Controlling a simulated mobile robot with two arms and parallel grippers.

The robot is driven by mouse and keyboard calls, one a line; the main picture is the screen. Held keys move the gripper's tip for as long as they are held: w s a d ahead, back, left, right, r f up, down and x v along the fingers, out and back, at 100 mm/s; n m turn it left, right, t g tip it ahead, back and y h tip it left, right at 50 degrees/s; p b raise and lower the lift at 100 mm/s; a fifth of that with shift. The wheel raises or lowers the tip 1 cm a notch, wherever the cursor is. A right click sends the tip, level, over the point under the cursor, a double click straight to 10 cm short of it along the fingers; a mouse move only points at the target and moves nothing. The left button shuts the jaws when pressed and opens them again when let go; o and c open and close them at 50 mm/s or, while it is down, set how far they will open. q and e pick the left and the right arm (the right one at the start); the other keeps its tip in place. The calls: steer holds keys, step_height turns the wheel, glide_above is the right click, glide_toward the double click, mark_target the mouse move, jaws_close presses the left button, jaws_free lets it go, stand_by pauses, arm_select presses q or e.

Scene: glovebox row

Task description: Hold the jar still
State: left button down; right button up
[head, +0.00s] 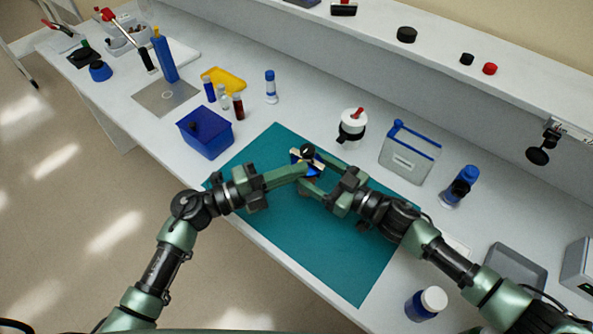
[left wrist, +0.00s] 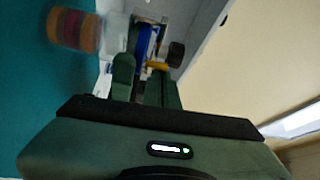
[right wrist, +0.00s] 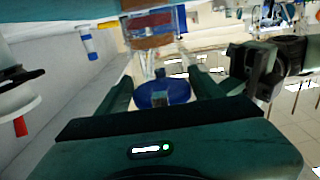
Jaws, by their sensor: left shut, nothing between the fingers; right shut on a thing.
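The jar (right wrist: 150,32) shows in the right wrist view as a clear body with brown and red bands and a round blue part at the near end. It also shows, blurred, in the left wrist view (left wrist: 75,31). My right gripper (head: 318,179) is shut on the jar, with the blue part between its fingers. My left gripper (head: 304,171) is shut and empty, its fingertips close beside the jar. In the head view the two grippers meet above the teal mat (head: 345,265) and hide most of the jar. I cannot tell whether the fingertips touch it.
A blue bin (head: 207,135), small vials (head: 223,97) and a yellow tray (head: 225,80) stand left of the mat. A white-lidded container (head: 353,122), a grey box (head: 409,153) and a blue-capped bottle (head: 461,185) stand behind it. The mat's front part is clear.

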arm_select(q)
steer(key=n+t, duration=0.1)
steer(key=n, duration=0.1)
steer(key=n+t+h, duration=0.1)
steer(key=n, duration=0.1)
steer(key=n+t, duration=0.1)
steer(key=n, duration=0.1)
steer(key=shift+w+a+n+h, duration=0.2)
steer(key=shift+a+n+h, duration=0.05)
steer(key=shift+n+h, duration=0.15)
steer(key=shift+a, duration=0.1)
steer(key=r+v, duration=0.1)
steer(key=v, duration=0.8)
steer(key=shift+a, duration=0.65)
arm_select(e)
steer(key=o, duration=1.9)
steer(key=shift+d, duration=0.1)
